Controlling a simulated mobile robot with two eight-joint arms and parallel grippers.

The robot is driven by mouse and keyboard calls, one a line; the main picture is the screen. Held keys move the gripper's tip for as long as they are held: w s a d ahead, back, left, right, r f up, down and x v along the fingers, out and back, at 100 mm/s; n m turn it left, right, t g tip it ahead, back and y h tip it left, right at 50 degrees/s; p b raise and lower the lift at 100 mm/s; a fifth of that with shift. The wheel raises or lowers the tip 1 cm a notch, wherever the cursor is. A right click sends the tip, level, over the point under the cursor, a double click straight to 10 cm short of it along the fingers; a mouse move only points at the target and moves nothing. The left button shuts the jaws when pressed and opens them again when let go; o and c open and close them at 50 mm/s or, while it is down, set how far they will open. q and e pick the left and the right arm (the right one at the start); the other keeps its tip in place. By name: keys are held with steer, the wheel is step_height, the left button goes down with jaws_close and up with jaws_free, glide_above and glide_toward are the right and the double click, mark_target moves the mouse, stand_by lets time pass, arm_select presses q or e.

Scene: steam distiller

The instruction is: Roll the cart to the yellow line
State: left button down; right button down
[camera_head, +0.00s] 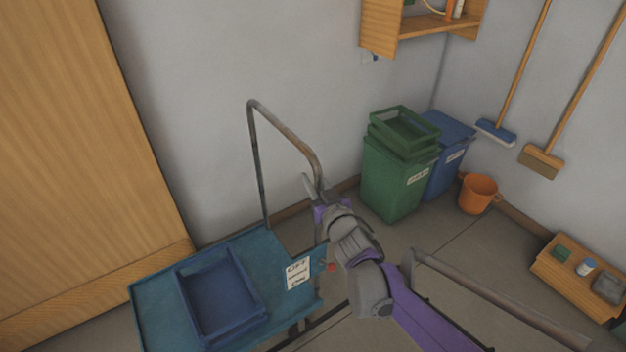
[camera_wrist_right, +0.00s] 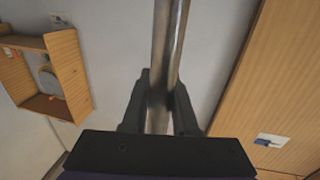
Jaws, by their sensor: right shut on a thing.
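The cart (camera_head: 145,300) is a teal platform with a blue tray (camera_head: 220,295) on it and a white label at its right end. Its tall metal handle (camera_head: 285,135) rises at the cart's right end, near the wall. My right gripper (camera_head: 315,193) is shut on the near upright of the handle. In the right wrist view the handle tube (camera_wrist_right: 167,50) runs between the two fingers of my right gripper (camera_wrist_right: 159,100). My left gripper is not in view. No yellow line shows in either view.
A wooden panel (camera_head: 80,130) stands at the left. Green bins (camera_head: 390,180), a blue bin (camera_head: 448,155) and an orange bucket (camera_head: 477,193) stand by the corner. A grey bar (camera_head: 500,300) crosses the lower right. A low wooden box (camera_head: 575,280) sits at right. Some floor between is clear.

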steer(key=shift+s+a, duration=0.15)
steer(key=shift+a, duration=0.05)
stand_by(0.3)
steer(key=c, duration=1.1)
jaws_free()
steer(key=shift+f, duration=0.1)
steer(key=o, duration=0.4)
steer(key=shift+s+a, duration=0.1)
steer(key=shift+a, duration=0.05)
steer(key=p+v, duration=0.1)
steer(key=v, duration=1)
